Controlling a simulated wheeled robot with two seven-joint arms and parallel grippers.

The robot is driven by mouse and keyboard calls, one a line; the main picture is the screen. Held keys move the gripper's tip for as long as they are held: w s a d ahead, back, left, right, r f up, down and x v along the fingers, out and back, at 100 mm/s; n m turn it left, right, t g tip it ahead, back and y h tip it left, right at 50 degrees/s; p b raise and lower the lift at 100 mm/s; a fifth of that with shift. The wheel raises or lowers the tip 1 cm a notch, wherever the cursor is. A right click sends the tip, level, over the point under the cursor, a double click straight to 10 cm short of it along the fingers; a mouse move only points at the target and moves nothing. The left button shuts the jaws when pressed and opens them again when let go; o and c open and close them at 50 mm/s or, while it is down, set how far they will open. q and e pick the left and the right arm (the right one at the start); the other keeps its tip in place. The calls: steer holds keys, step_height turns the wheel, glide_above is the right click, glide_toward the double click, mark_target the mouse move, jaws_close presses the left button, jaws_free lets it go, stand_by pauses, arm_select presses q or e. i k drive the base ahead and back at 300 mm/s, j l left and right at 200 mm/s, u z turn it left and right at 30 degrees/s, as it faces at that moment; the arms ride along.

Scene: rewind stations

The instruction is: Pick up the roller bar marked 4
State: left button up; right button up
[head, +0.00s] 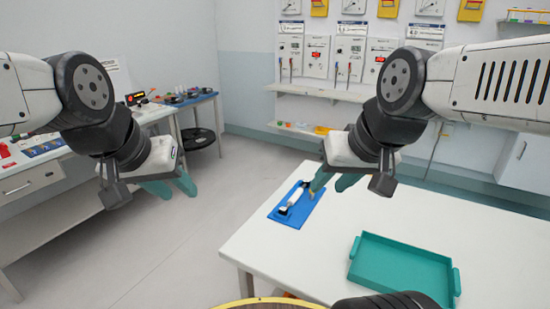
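A light-coloured bar with dark ends (291,200) lies on a blue mat (308,208) on the white table. It looks like a roller bar, but no number on it can be read from here. My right gripper (328,189) is just to the right of the bar in the picture, over the mat's upper edge, with its teal fingers apart and nothing seen between them. It partly covers the mat. My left gripper (176,192) hangs over the floor, left of the table, with its teal fingers apart and empty.
A teal tray (402,270), which looks empty, sits on the white table (300,255) at the right front. The table between mat and tray is clear. Side benches (65,160) with small items stand at the left. Shelves and panels (335,57) line the back wall.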

mark_target(283, 211)
steer(key=i+j+z, duration=0.25)
steer(key=i+j, duration=0.15)
steer(key=j, duration=0.25)
steer(key=i+j+z, duration=0.15)
steer(key=j, duration=0.2)
steer(key=i+j+z, duration=0.1)
steer(key=j, duration=0.3)
steer(key=i+j+z, duration=0.15)
steer(key=j, duration=0.2)
